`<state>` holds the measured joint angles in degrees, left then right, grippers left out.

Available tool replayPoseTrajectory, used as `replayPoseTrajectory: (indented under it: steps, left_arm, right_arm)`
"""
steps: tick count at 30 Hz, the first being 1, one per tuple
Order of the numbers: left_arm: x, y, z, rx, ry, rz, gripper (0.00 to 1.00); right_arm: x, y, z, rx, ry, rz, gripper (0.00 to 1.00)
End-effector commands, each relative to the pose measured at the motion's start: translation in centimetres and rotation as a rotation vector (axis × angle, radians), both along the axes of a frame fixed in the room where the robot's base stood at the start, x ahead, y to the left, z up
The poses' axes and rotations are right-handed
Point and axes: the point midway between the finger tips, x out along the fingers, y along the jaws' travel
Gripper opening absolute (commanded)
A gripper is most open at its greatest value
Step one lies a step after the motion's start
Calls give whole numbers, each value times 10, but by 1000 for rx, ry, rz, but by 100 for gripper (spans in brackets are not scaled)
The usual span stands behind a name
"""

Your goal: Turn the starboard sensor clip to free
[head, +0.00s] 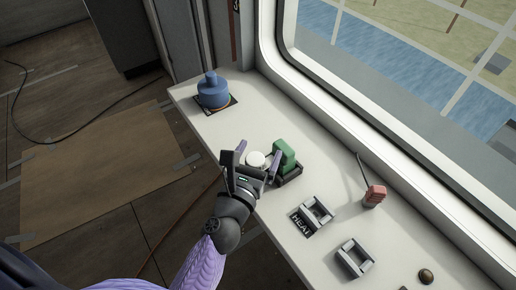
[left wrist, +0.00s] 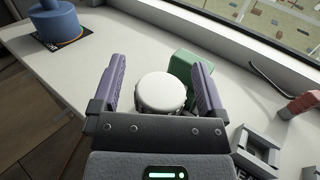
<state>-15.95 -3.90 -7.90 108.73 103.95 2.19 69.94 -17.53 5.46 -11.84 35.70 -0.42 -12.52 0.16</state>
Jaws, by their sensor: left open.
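My left gripper (head: 250,157) is open over the console, its two purple fingers on either side of a white round cap (head: 256,160). In the left wrist view the cap (left wrist: 161,93) shows between the fingers (left wrist: 160,66), with a gap on each side. A green block (head: 284,154) in a dark holder is just beyond the right finger; the finger partly hides it in the left wrist view (left wrist: 184,66). I cannot tell which part is the starboard sensor clip. Two grey bracket-like fittings stand nearer the front, one (head: 318,211) beside a "HEAT" label, the other (head: 355,259) plain.
A blue knobbed object (head: 212,91) sits on a dark square at the console's far left end. A red-handled lever (head: 375,195) and a small brass knob (head: 426,276) are at the right. The window wall bounds the white console (head: 200,121).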

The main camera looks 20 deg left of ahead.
Motion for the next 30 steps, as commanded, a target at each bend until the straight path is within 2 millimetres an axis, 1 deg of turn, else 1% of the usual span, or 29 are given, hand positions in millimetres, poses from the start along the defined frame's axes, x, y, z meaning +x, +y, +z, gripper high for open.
replayPoseTrajectory:
  steps: [6, 7, 8, 9, 11, 12, 14, 15, 17, 18, 20, 26, 30]
  left_arm:
    - [1, 0, -1, 1, 0, 0, 93]
    - [1, 0, -1, 1, 0, 0, 91]
    - [1, 0, -1, 1, 0, 0, 84]
    - [1, 0, 0, 1, 0, -1, 76]
    - [1, 0, 0, 1, 0, -1, 63]
    - [1, 0, 0, 1, 0, -1, 55]
    - [1, 0, 0, 1, 0, -1, 42]
    - [1, 0, 0, 1, 0, -1, 34]
    - [1, 0, 0, 1, 0, -1, 21]
    - [1, 0, 0, 1, 0, -1, 12]
    - [1, 0, 0, 1, 0, -1, 0]
    - [1, 0, 0, 3, 0, -15, 0]
    - [1, -1, 1, 5, 0, -62, 0]
  right_arm:
    - [1, -2, 0, -3, -1, 0, 67]
    - [1, -2, 0, -4, -1, 0, 67]
    - [1, -2, 0, -4, -1, 0, 67]
    - [1, -2, 0, -4, 0, 0, 67]
    - [1, -3, 0, -4, 0, 0, 67]
    - [1, -3, 0, -5, 0, 0, 67]
    - [1, -3, 0, -5, 0, 0, 67]
    - [1, -3, 0, -5, 0, 0, 67]
    - [1, -3, 0, -5, 0, 0, 67]
    - [1, -3, 0, -5, 0, 0, 67]
    - [1, -3, 0, -5, 0, 0, 67]
    - [1, -3, 1, -5, -1, 1, 67]
    - [1, -3, 4, -5, -2, 2, 67]
